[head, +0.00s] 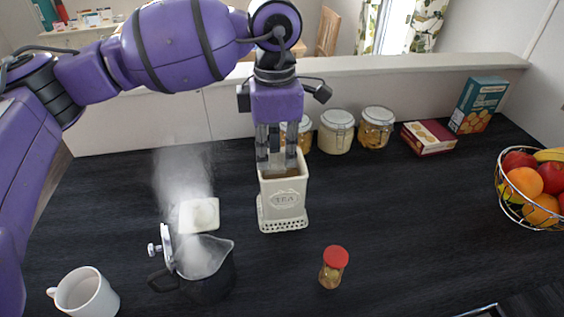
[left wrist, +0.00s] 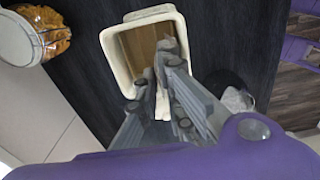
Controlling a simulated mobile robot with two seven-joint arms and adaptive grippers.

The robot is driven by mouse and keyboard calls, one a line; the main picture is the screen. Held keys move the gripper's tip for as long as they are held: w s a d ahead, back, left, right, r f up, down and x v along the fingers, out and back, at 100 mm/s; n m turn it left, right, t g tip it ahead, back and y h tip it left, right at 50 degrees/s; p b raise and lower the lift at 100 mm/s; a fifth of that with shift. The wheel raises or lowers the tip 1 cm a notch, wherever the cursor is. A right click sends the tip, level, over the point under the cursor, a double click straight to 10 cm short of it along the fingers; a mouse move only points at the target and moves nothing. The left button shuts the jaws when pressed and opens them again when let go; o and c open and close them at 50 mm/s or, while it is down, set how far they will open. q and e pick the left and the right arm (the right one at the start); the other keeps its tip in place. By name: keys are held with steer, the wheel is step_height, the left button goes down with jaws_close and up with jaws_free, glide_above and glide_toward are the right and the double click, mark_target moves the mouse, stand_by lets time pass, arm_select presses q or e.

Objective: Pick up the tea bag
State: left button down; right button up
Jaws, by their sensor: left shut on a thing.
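A cream square canister marked TEA (head: 284,203) stands open on the dark counter in the middle of the head view. It also shows from above in the left wrist view (left wrist: 113,45), with a brown inside. My left gripper (head: 277,160) points straight down with its fingertips at the canister's mouth. In the left wrist view the gripper (left wrist: 155,97) is closed on a small pale thing, which appears to be the tea bag (left wrist: 162,104). The tea bag is mostly hidden by the fingers, and the head view does not show it. My right gripper is not in view.
A dark, open, steaming kettle (head: 207,282) stands front left, beside a white mug (head: 87,296). A white square lid (head: 199,216) lies behind the kettle. A red-capped jar (head: 332,270) stands front right. Glass jars (head: 336,133), boxes (head: 428,138) and a fruit basket (head: 532,190) line the back and right.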

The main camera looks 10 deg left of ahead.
arm_select(q)
steer(key=s+r, duration=0.1)
steer(key=s+a+r, duration=0.1)
steer(key=r, duration=0.1)
steer(key=s+a+r, duration=0.1)
steer(key=shift+a+r, duration=0.25)
steer(key=shift+r, duration=0.1)
steer(key=s+a+r, duration=0.3)
steer(key=s+a, duration=0.2)
steer(key=s, duration=0.2)
steer(key=shift+r+b, duration=0.35)
steer(key=shift+b, duration=0.1)
steer(key=shift+s+f, duration=0.1)
